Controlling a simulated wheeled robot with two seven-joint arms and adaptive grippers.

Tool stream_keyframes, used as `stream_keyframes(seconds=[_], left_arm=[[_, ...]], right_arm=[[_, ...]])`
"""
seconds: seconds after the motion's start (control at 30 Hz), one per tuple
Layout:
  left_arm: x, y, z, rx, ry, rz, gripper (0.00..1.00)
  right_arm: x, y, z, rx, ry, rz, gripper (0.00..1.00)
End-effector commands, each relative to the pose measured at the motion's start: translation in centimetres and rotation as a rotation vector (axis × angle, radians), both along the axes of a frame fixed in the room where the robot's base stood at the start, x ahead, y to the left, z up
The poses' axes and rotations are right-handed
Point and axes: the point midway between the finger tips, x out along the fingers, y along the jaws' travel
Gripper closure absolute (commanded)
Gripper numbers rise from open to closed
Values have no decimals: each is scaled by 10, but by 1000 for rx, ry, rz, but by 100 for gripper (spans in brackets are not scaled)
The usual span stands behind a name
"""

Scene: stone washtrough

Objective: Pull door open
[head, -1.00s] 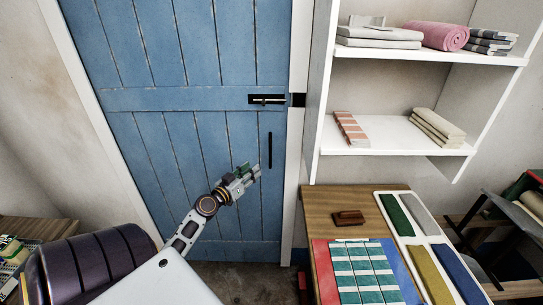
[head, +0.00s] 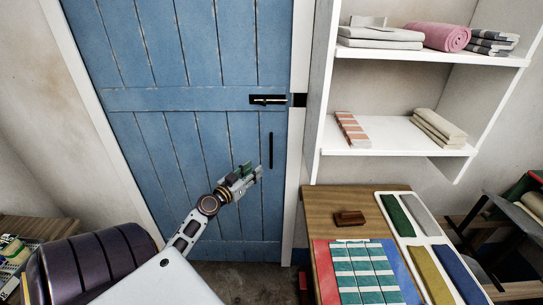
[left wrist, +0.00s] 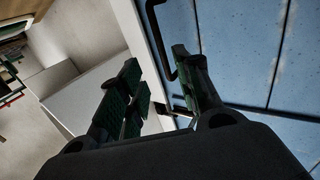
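The blue plank door (head: 185,120) stands closed in its white frame in the head view. My left gripper (head: 252,176) is in front of the door, just below and left of the handle. In the left wrist view my left gripper (left wrist: 160,95) has its green-padded fingers apart with nothing between them. The black handle (left wrist: 160,40) shows beyond the fingers, near the right finger; I cannot tell if they touch. My right gripper is not in view.
A wooden table (head: 345,205) with a brown block (head: 349,218), a green-checked cloth (head: 362,272) and a white tray of coloured strips (head: 408,228) stands right of the door. White shelves (head: 395,138) with folded cloths are above it. Floor shows below the door.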

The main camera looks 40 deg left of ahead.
Motion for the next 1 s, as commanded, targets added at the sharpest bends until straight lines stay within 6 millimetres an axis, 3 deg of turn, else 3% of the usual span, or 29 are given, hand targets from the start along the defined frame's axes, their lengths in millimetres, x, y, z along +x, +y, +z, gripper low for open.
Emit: stream_keyframes(seconds=[0.27,0.6,1.0], left_arm=[[16,2,2,1,-1,1,66],[43,5,2,0,-1,0,66],[74,8,2,0,-1,0,66]], right_arm=[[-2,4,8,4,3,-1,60],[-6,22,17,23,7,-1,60],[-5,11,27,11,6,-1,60]])
